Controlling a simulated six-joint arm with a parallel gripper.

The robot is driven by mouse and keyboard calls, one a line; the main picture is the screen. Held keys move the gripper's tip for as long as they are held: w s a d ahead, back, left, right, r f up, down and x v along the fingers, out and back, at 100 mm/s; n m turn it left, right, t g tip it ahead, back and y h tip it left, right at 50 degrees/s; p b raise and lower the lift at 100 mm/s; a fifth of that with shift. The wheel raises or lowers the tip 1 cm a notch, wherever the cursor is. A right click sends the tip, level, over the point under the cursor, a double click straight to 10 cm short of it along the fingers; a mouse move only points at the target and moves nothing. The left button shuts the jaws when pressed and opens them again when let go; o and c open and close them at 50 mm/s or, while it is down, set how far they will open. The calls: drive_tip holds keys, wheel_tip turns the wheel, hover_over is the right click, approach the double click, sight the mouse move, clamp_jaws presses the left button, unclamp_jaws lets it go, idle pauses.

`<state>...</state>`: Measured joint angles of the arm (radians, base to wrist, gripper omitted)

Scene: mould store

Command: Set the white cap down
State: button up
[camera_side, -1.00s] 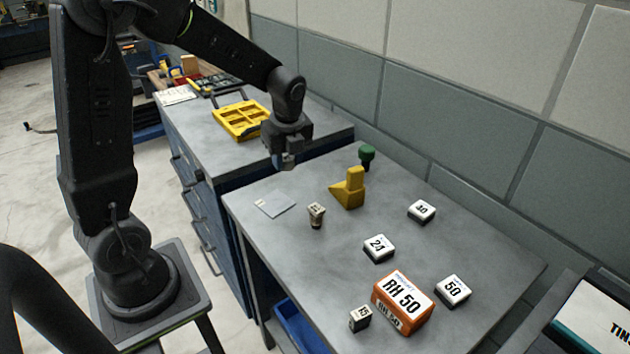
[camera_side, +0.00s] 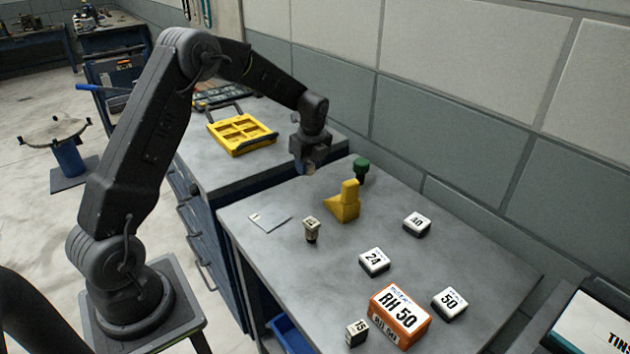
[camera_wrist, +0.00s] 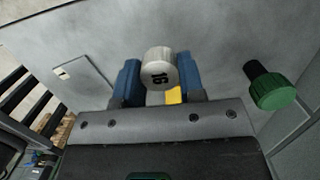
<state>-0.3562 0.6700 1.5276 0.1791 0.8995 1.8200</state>
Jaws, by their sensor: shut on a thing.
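The white cap (camera_wrist: 160,70) is a short white cylinder with dark figures on its end. In the wrist view it sits between the blue fingers of my gripper (camera_wrist: 161,82), which are shut on it. In the side view my gripper (camera_side: 307,171) hangs above the far left part of the grey table (camera_side: 300,290), left of the yellow block and green knob. Only a small light bit of the cap shows there, below the dark gripper body.
A yellow stepped block (camera_side: 345,205) and a green knob (camera_side: 361,167) stand nearby. A flat grey plate (camera_side: 270,222) and a small dark-based piece (camera_side: 312,232) lie left. Numbered blocks and an orange RH 50 box (camera_side: 399,317) occupy the nearer table.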

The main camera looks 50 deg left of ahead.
sight(314, 189)
drive_tip(key=shift+w+d+f, duration=0.5)
drive_tip(key=shift+w+d, duration=0.05)
drive_tip(key=shift+w, duration=0.1)
drive_tip(key=shift+f, duration=2)
drive_tip(key=shift+f, duration=0.15)
drive_tip(key=o, duration=0.9)
